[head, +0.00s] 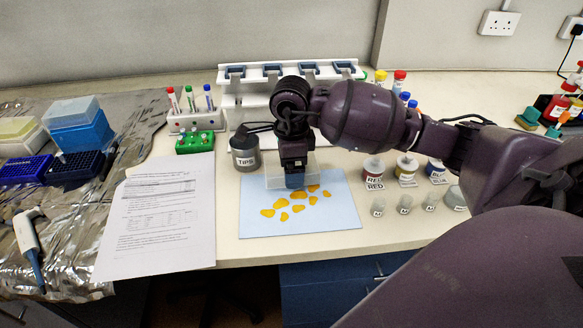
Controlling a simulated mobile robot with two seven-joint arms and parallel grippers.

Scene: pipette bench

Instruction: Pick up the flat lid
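My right gripper (294,181), on the arm that comes in from the right, points down over the back edge of a light blue mat (258,222). A clear, flat-sided thing (272,177) shows behind and beside the gripper at the mat's back edge. It may be the flat lid or a clear box; I cannot tell which. The gripper hides its middle. Whether the fingers are open, shut or touching it does not show. My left gripper is not in view.
Several orange pieces (283,203) lie on the mat. A TIPS pot (245,154) stands close left of the gripper, a pipette rack (245,100) behind. Labelled jars (373,171) and small vials (404,205) stand right. A printed sheet (160,225) lies left.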

